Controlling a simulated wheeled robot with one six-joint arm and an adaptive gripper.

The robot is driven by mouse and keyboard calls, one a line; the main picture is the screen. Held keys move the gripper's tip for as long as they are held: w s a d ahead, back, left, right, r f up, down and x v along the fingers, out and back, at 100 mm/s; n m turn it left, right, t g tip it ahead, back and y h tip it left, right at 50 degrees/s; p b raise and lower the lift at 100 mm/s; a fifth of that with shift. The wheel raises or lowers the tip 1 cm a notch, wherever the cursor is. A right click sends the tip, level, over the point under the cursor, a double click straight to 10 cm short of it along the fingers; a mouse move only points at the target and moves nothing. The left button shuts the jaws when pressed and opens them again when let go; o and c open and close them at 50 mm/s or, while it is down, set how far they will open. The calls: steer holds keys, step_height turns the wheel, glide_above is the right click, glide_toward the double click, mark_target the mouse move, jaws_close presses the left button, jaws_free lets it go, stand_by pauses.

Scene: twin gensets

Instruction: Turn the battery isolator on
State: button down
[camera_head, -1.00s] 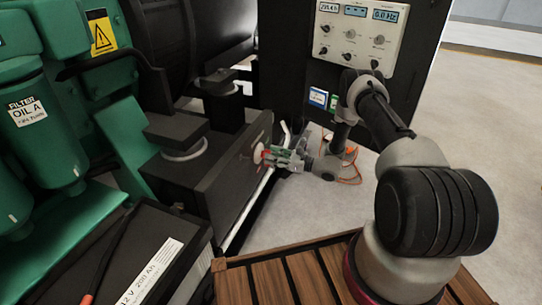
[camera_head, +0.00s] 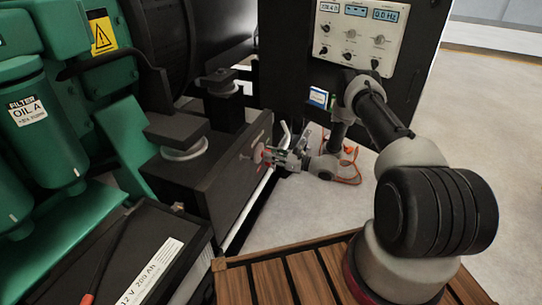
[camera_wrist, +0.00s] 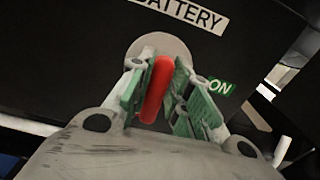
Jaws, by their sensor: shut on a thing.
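The battery isolator's red handle (camera_wrist: 157,88) stands on a round grey disc (camera_wrist: 146,47) on a dark panel in the wrist view. It is tilted a little, its top to the right. A white BATTERY label (camera_wrist: 188,12) is above it and a green ON mark (camera_wrist: 220,87) is to its right. My gripper (camera_wrist: 160,90) has its green-padded fingers on both sides of the handle and is shut on it. In the head view the disc (camera_head: 258,152) is on the side of the dark box, with my gripper (camera_head: 272,155) against it; the handle is mostly hidden there.
A battery (camera_head: 145,265) and green engine parts (camera_head: 35,120) are at the left. A control panel (camera_head: 355,38) with knobs and displays stands behind my arm. A wooden slatted surface (camera_head: 270,280) is below. Bare floor (camera_head: 480,130) lies to the right.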

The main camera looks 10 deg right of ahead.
steer(key=shift+s+a+f+n, duration=0.1)
steer(key=shift+f+n, duration=0.05)
steer(key=shift+n, duration=2.75)
steer(key=shift+s+a+f+n, duration=0.1)
steer(key=shift+s+f+n, duration=0.05)
steer(key=shift+n, duration=2.75)
steer(key=shift+s+f+n, duration=0.1)
steer(key=shift+f+n, duration=0.05)
steer(key=shift+n, duration=2.75)
steer(key=c, duration=1.3)
jaws_free()
steer(key=v, duration=1.2)
